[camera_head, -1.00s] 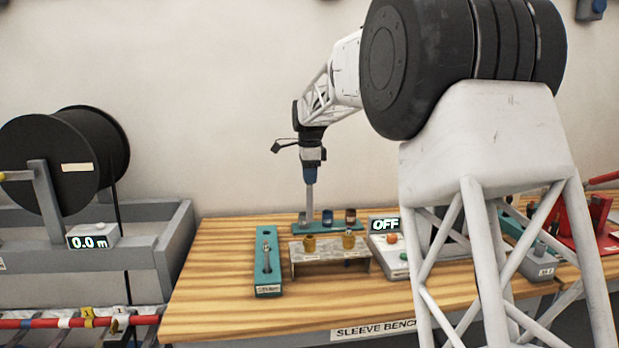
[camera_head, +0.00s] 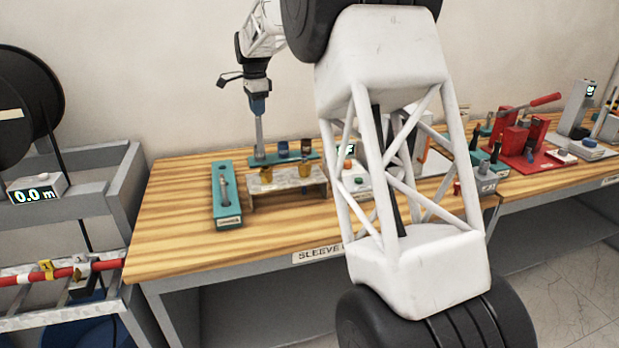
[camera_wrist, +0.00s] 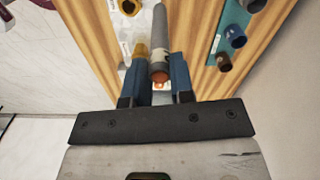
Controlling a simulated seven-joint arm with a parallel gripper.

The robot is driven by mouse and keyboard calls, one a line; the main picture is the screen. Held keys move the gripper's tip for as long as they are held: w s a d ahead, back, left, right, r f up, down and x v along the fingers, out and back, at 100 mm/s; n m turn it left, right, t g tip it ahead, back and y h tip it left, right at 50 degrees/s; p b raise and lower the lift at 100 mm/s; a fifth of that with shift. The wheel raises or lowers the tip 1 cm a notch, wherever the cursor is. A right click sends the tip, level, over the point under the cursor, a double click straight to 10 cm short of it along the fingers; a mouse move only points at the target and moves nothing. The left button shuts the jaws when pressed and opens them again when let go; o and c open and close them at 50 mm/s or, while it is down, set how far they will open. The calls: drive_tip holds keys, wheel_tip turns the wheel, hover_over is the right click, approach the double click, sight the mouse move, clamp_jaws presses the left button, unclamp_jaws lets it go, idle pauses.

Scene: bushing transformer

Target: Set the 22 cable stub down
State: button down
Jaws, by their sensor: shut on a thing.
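My gripper (camera_head: 258,106) points straight down above the back of the wooden bench. Its blue fingers are shut on a grey cable stub (camera_head: 259,132), which hangs upright with its lower end at the left end of the teal rack (camera_head: 310,156). I cannot tell whether that end touches the rack. In the wrist view the stub (camera_wrist: 159,35) lies between the fingers (camera_wrist: 160,88), with its copper-coloured near end showing. No number on the stub is readable.
A grey stand (camera_head: 262,187) with yellow-brown pieces is just in front. A teal holder (camera_head: 228,220) with a grey rod lies to the left. Blue and brown sleeves (camera_head: 283,149) stand in the rack. A control box (camera_head: 355,180) is right.

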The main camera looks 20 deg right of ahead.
drive_tip(key=w+f+n, duration=0.2)
drive_tip(key=w+f, duration=0.3)
drive_tip(key=w, duration=0.3)
drive_tip(key=shift+w+a+n, duration=0.35)
drive_tip(key=shift+n, duration=0.05)
drive_tip(key=shift+f, duration=0.2)
drive_tip(key=shift+f, duration=3)
drive_tip(key=shift+f, duration=2.05)
drive_tip(key=c, duration=1)
unclamp_jaws()
